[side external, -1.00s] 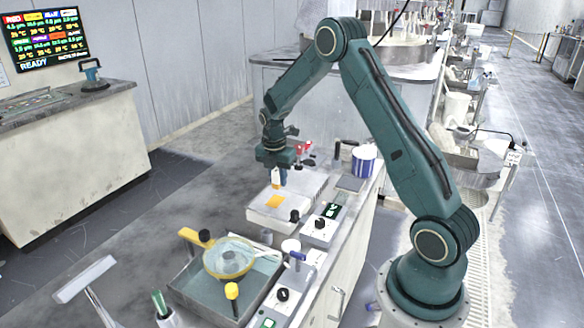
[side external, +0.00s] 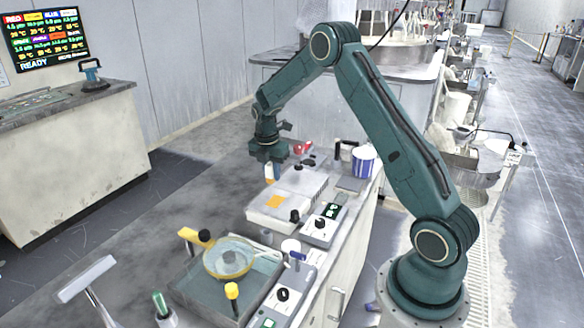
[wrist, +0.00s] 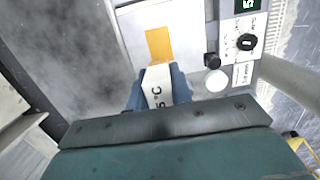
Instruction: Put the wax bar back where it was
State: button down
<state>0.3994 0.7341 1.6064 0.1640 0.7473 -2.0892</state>
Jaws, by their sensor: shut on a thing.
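My gripper (side external: 268,160) is shut on the wax bar (side external: 270,173), a small upright bar with a white wrapper and an orange lower end. In the wrist view my blue fingers (wrist: 158,92) sit on either side of the bar (wrist: 157,82), whose white label shows "5 °C". An orange patch (side external: 274,202) lies on the hotplate top, and it also shows in the wrist view (wrist: 158,44). I cannot tell whether the bar's lower end touches anything.
A control box (side external: 322,231) with a knob and green display stands right of the hotplate. Red-handled items (side external: 303,148) and a blue-and-white tub (side external: 364,162) stand behind. A grey tray with a yellow-rimmed dish (side external: 229,258) is in front. The bench left of the hotplate is clear.

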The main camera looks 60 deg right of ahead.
jog(key=w+a+r, duration=0.1)
jog(key=w+r, duration=0.5)
jog(key=w, duration=0.5)
jog(key=shift+a, duration=0.15)
notch_tip(320, 180, down, 20)
jog(key=shift+r, duration=0.1)
dwell(1.0)
jog(key=shift+f, duration=0.2)
jog(key=c, duration=1.5)
grip_release()
jog(key=shift+c, duration=0.2)
jog(key=shift+r, duration=0.15)
